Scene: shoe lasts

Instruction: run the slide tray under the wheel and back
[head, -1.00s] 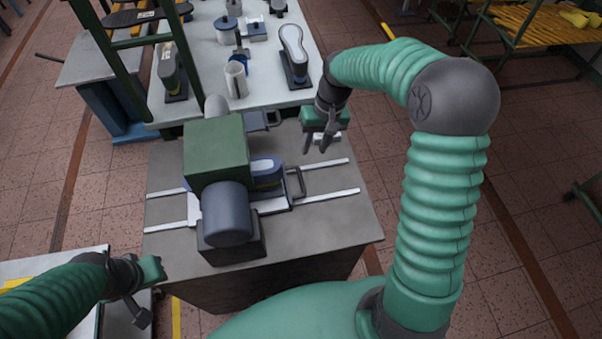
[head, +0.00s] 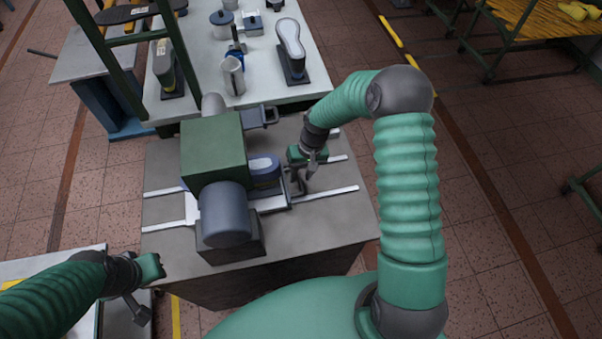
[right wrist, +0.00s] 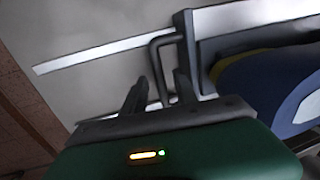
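The slide tray (head: 272,203) sits on two pale rails (head: 335,194) of the grey machine bench, partly under the green machine head (head: 212,148). A blue shoe with a yellow band (head: 264,168) rides on it and shows in the right wrist view (right wrist: 270,90). The wheel itself is hidden by the head. My right gripper (head: 306,178) is at the tray's right end. In the right wrist view its two fingers are apart, with the dark tray handle (right wrist: 155,65) between them. My left gripper (head: 152,272) is at the lower left, away from the tray; its fingers are unclear.
A white table (head: 262,78) behind holds a grey last on a stand (head: 290,45), cups and tools. A green-framed rack (head: 520,30) stands at the upper right. The rails are free right of the tray; open floor lies right of the bench.

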